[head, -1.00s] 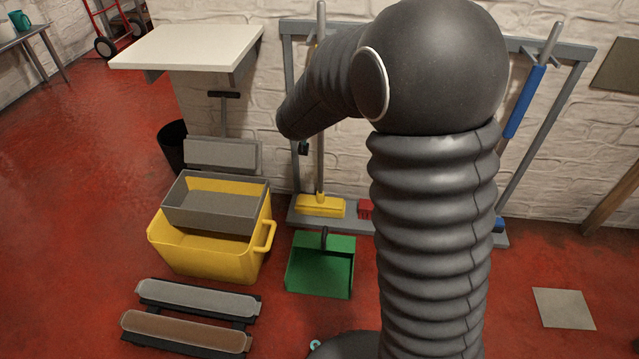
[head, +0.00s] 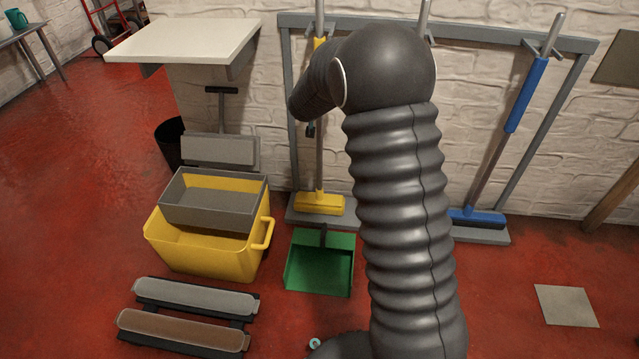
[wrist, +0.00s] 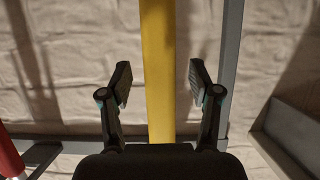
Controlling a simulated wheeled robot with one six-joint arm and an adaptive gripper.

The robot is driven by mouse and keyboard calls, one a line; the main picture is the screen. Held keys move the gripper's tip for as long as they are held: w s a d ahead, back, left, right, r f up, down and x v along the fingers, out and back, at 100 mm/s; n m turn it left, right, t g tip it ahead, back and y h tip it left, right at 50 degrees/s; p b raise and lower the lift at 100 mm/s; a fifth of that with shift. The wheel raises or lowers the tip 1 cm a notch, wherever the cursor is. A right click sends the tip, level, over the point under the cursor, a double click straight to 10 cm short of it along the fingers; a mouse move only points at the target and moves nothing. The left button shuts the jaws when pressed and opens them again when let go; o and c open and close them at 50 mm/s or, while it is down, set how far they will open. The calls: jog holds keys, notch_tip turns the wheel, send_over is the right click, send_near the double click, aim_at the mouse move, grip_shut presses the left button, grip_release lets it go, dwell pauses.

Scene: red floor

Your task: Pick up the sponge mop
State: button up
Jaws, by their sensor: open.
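The sponge mop, with a yellow block head (head: 320,204), stands upright at the left of a grey wall rack, its head on the rack's base bar. Its pole has a yellow grip, partly hidden behind my arm in the head view. In the wrist view the yellow grip (wrist: 158,60) runs upright between the two fingers of my gripper (wrist: 160,80). The fingers are open, one on each side of the grip, with a gap on both sides. In the head view only a small dark part of my gripper (head: 311,129) shows beside the pole.
A blue broom (head: 478,216) leans at the rack's right. A red tool (wrist: 10,155) shows in the wrist view's lower left. A green dustpan (head: 320,270) and yellow bucket (head: 205,250) stand on the floor before the rack. A white shelf (head: 185,40) juts out at left.

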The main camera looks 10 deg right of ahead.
jog(key=shift+x, duration=0.75)
jog(key=shift+c, duration=0.2)
jog(key=shift+r, duration=0.1)
grip_shut()
